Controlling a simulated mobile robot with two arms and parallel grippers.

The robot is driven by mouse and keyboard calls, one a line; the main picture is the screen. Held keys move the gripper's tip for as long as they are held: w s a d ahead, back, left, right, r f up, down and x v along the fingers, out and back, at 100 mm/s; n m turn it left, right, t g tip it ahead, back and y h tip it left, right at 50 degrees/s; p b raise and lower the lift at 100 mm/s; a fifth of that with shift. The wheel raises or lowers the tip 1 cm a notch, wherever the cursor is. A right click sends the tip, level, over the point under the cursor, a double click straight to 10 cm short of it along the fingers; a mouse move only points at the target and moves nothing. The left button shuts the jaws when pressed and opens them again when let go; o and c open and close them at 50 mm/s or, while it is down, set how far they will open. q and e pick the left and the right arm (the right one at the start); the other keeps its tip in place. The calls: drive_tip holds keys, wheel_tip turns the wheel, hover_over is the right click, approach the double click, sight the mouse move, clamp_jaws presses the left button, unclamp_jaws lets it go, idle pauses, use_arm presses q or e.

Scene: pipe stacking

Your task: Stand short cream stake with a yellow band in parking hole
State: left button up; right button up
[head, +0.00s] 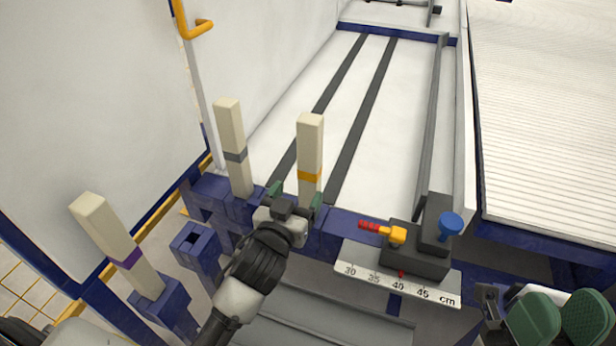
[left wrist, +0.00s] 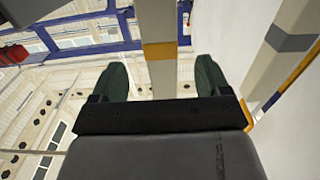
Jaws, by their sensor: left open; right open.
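The short cream stake with a yellow band (head: 311,135) stands upright at the blue front rail; its foot is hidden behind my left gripper. My left gripper (head: 295,198) is open, with one green finger on each side of the stake below the band. In the left wrist view the stake (left wrist: 158,20) passes between the open fingers (left wrist: 160,78), with gaps on both sides. An empty square blue socket (head: 195,240), which looks like a parking hole, is left of my left wrist. My right gripper (head: 557,318) is open and empty at the lower right.
A grey-banded cream stake (head: 230,130) stands just left of the yellow-banded one. A purple-banded stake (head: 110,235) leans in a blue socket further left. A measuring scale (head: 375,285) and a dark stop block with a blue knob (head: 450,222) are to the right.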

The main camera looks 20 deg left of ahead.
sight(313, 167)
use_arm(q)
drive_tip(key=w+b, duration=0.2)
drive_tip(key=w, duration=0.7)
drive_tip(key=shift+w+d, duration=0.15)
drive_tip(key=shift+w, duration=0.1)
